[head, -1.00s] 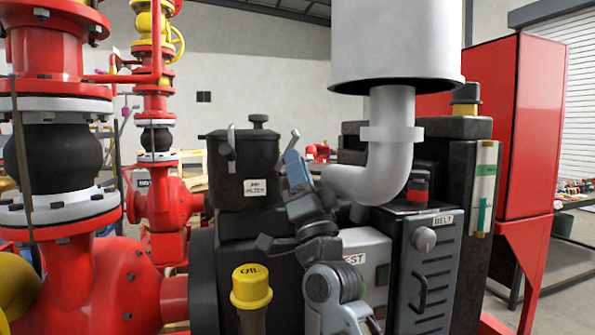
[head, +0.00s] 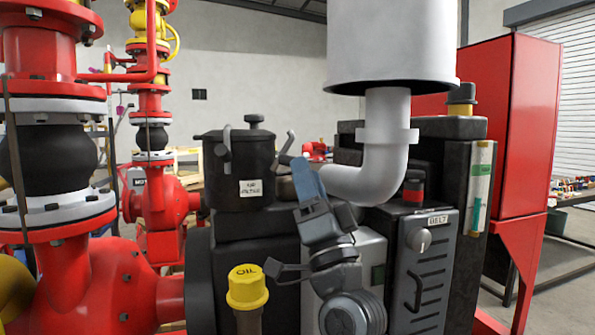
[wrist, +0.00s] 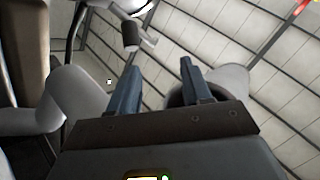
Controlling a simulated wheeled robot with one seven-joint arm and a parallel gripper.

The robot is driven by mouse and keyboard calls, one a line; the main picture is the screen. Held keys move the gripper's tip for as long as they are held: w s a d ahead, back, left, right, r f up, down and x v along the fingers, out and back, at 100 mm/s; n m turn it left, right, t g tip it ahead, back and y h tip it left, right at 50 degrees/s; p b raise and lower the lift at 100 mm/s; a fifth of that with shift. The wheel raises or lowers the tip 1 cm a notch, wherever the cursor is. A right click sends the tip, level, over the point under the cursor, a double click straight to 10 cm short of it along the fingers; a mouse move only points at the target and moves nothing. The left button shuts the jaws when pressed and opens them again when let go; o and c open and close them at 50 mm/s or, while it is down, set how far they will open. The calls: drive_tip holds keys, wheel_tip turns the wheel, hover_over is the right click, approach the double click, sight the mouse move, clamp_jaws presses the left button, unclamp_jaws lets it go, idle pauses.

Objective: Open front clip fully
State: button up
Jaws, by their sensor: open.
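The black air filter canister (head: 240,180) stands upright left of centre in the head view, with a lid and top knob. One grey clip (head: 228,148) stands nearly upright on its near side, its upper end at lid height. A second grey clip (head: 287,143) on the right leans outward, away from the canister. I cannot tell for certain which is the front clip. My gripper (head: 306,165) is right of the canister, apart from the near-side clip, blue fingers pointing up. In the wrist view its fingers (wrist: 160,80) are apart, with nothing between them.
A white exhaust pipe (head: 380,175) with a big silencer (head: 393,45) is close on the right of my gripper. The yellow OIL cap (head: 247,287) is below the canister. The grey BELT panel (head: 425,275) is at right. Red piping (head: 70,280) fills the left.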

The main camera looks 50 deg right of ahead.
drive_tip(key=s+a, duration=0.2)
drive_tip(key=s, duration=0.3)
drive_tip(key=shift+s+a+p, duration=0.25)
drive_tip(key=shift+a+p, duration=0.15)
drive_tip(key=shift+p, duration=0.05)
drive_tip(key=shift+c, duration=0.5)
